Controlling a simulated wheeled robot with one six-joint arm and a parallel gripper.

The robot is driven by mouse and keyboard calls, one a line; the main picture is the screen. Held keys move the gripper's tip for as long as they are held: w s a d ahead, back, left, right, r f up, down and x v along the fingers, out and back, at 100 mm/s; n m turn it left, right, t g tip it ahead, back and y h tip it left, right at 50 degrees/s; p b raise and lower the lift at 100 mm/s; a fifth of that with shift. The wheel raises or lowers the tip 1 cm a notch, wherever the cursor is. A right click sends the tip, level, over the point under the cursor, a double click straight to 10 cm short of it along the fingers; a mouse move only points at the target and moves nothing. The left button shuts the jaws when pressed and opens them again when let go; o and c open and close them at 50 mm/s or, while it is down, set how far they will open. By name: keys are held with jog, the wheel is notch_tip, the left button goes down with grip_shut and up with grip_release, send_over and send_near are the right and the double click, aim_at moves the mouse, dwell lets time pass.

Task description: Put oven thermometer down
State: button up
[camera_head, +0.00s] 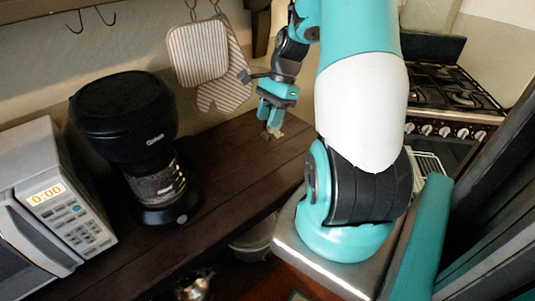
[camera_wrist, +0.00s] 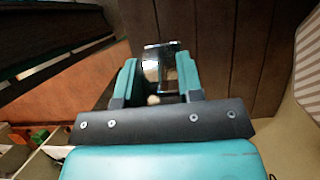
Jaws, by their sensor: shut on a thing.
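My gripper (camera_head: 270,115) is low over the right end of the dark wooden shelf (camera_head: 238,160) in the head view. It points down. In the wrist view my gripper (camera_wrist: 155,75) is shut on the oven thermometer (camera_wrist: 152,62), a small shiny metal piece between the two teal fingers. In the head view only a small bit of the thermometer (camera_head: 272,134) shows below the fingertips, close to the wood. I cannot tell whether it touches the shelf. The shelf planks (camera_wrist: 215,40) lie behind the thermometer in the wrist view.
A black coffee maker (camera_head: 150,190) and a white microwave (camera_head: 55,205) stand on the shelf to the left. A striped pot holder and mitt (camera_head: 205,60) hang on the wall behind. A stove (camera_head: 450,100) is at the right. The shelf between coffee maker and gripper is clear.

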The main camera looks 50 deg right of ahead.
notch_tip(320, 180, down, 13)
jog(key=shift+s+f+p, duration=0.1)
jog(key=shift+p, duration=0.45)
jog(key=o, duration=0.9)
jog(key=shift+o, duration=0.2)
